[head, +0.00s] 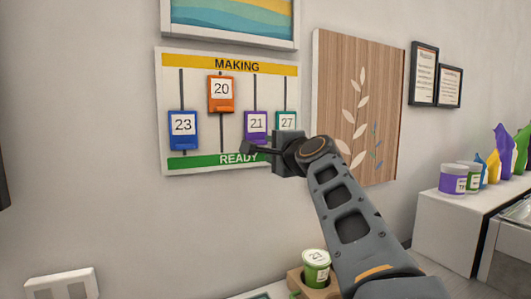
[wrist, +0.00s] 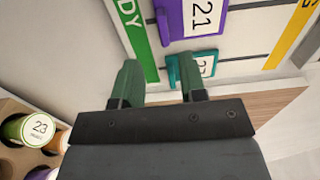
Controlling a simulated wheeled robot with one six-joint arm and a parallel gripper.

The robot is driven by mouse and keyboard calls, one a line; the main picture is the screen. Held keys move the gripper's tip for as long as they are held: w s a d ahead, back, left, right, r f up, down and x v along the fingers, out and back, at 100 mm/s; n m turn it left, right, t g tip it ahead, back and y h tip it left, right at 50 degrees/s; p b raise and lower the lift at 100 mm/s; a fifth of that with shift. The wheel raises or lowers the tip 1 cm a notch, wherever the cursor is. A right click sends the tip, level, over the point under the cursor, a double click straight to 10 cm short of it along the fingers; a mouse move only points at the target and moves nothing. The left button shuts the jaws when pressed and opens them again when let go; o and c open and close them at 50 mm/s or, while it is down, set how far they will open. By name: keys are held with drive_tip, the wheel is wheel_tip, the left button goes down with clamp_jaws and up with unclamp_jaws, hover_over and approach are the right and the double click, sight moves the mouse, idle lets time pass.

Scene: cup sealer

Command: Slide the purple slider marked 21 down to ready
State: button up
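The purple slider marked 21 (head: 256,121) hangs on its vertical slot in the lower half of the order board, a little above the green READY strip (head: 200,162). It also shows at the top of the wrist view (wrist: 188,20). My gripper (head: 258,149) is in front of the lower right of the board, just below the purple slider in the head view. In the wrist view its two fingers (wrist: 158,70) are spread apart with nothing held. The teal slider marked 27 (head: 287,121) is right of the purple one and lies just beyond the fingertips in the wrist view (wrist: 182,72).
The blue slider 23 (head: 183,131) is low and the orange slider 20 (head: 221,94) is high under the yellow MAKING strip (head: 237,65). A wooden panel (head: 380,100) adjoins the board's right.

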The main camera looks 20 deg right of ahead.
drive_tip(key=s+b, duration=0.1)
drive_tip(key=s, duration=0.6)
idle(0.5)
